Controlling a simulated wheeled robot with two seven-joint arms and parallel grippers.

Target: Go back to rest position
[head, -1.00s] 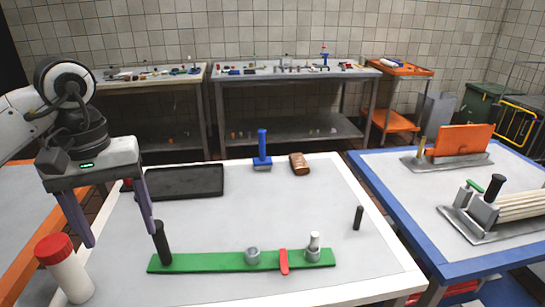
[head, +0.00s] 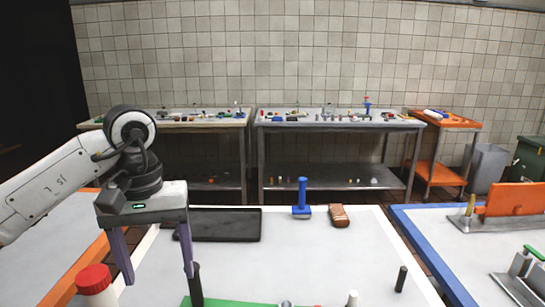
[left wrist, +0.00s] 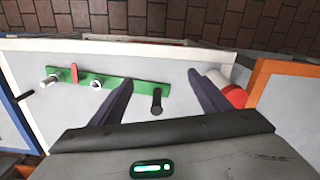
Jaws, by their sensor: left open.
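My left gripper (head: 158,268) hangs over the left part of the white table (head: 330,255), its two purple fingers apart with nothing between them. The bottle also shows at the lower left of the head view (head: 96,285). A black peg (head: 196,285) stands on the green board's left end, close to the right finger in the picture. My right gripper is not in view.
A black tray (head: 225,226), a blue-handled tool (head: 302,198) and a brown brush-like block (head: 339,215) are at the table's back. A black peg (head: 401,279) stands at the right. A blue-edged table (head: 420,245) adjoins on the right; workbenches (head: 330,124) line the wall.

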